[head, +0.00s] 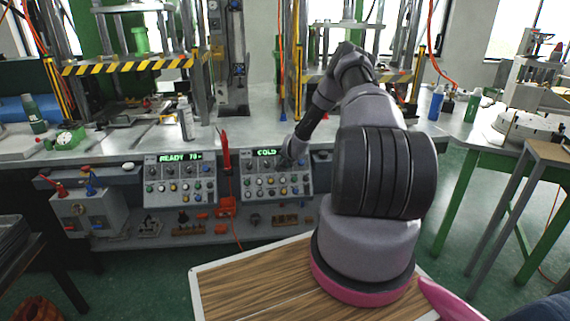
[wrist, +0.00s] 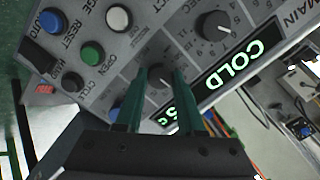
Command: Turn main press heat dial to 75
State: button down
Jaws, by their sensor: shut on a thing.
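The control panel (head: 262,186) with a green COLD display (head: 267,152) stands on the right of two panels. In the wrist view, the same panel (wrist: 132,48) carries the word MAIN, and its COLD display (wrist: 232,63) shows upside down. My gripper (wrist: 160,77) is shut on a dark dial (wrist: 159,74), one finger on each side. The fingers hide most of this dial's markings, and I cannot read its setting. Part of a second green readout shows behind the fingers. In the head view, my gripper (head: 289,157) is at the panel's upper right, small and dark.
Another dark dial (wrist: 214,25) with numbers around it sits close to the gripped one. White, green and blue buttons are nearby. The left panel (head: 180,183) reads READY with a partly legible number. A red tool (head: 225,152) stands between the panels.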

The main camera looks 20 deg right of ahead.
jog(key=m, duration=0.6)
jog(key=shift+s, duration=0.1)
jog(key=m+t, duration=0.1)
jog(key=m, duration=0.5)
jog(key=shift+f+m, duration=0.1)
jog(key=shift+m, duration=0.3)
jog(key=c, duration=0.5)
grip_release()
jog(key=v, duration=1)
jog(key=shift+s+a+r, duration=0.1)
jog(key=shift+s+r, duration=0.1)
jog(key=shift+s, duration=0.15)
